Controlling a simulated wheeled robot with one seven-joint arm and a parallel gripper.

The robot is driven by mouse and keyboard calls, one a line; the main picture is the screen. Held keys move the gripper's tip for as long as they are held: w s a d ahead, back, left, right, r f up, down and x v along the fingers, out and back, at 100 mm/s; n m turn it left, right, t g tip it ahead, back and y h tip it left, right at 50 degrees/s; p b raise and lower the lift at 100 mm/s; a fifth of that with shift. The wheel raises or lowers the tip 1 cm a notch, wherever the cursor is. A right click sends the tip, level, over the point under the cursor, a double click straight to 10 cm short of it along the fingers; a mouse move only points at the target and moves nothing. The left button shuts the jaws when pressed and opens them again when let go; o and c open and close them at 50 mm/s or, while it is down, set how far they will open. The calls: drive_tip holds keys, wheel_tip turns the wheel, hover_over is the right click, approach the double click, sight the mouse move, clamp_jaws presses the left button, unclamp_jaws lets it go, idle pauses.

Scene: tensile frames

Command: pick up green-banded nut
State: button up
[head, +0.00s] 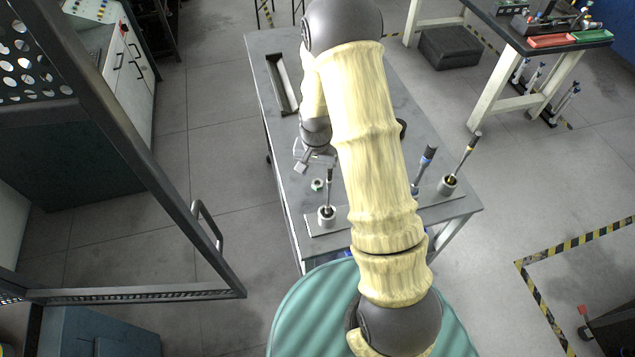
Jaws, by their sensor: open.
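The green-banded nut (317,184) is a small ring with green on it, lying on the grey table (275,60) left of my arm. My gripper (302,167) is open and just above and left of the nut in the picture. Its fingers look empty and apart from the nut; the exact height above the table is hard to tell. My arm, in a cream cover, hides the middle of the table.
Upright tools stand in round holders (327,216) close below the nut and at the right (447,185). A long narrow tray (284,84) lies at the table's far left. A dark cabinet door frame (130,150) stands left, with clear floor between it and the table.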

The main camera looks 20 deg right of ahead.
sight(317, 185)
drive_tip(key=shift+d+f+p, duration=0.2)
drive_tip(key=shift+f+p, duration=0.6)
drive_tip(key=shift+f, duration=1.15)
drive_tip(key=shift+s, duration=0.1)
drive_tip(key=c, duration=0.9)
drive_tip(key=shift+c, duration=0.9)
drive_tip(key=shift+a, duration=0.1)
drive_tip(key=shift+r, duration=0.15)
wheel_tip(317, 185, up, 10)
drive_tip(key=b, duration=0.3)
